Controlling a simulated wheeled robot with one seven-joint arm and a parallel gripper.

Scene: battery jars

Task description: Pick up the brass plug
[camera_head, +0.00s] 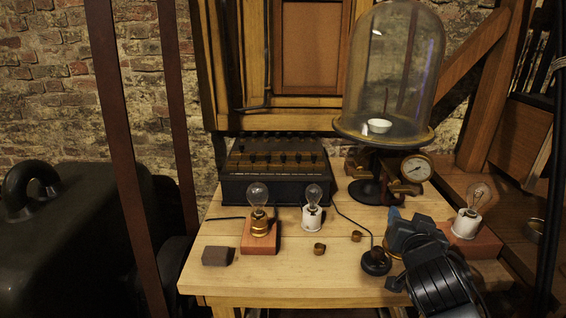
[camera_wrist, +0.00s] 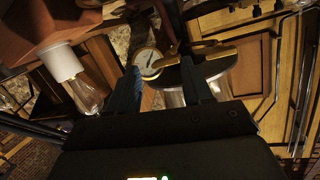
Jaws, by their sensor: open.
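Two small brass pieces lie on the wooden table: one (camera_head: 319,249) near the front middle, the other (camera_head: 356,236) a little behind and to its right. I cannot tell which is the brass plug. My gripper (camera_head: 395,222) is at the right of the table, to the right of both pieces and apart from them. In the wrist view my gripper (camera_wrist: 158,82) has its two dark blue fingers spread, with nothing held between them. I cannot make out either brass piece in the wrist view.
A bulb on a brick-red block (camera_head: 250,247), a white-socket bulb (camera_head: 312,217), a dark block (camera_head: 218,256) and a black knob (camera_head: 375,263) stand on the table (camera_head: 300,285). The glass bell jar (camera_head: 400,75) and gauge (camera_head: 417,168) rise behind my gripper.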

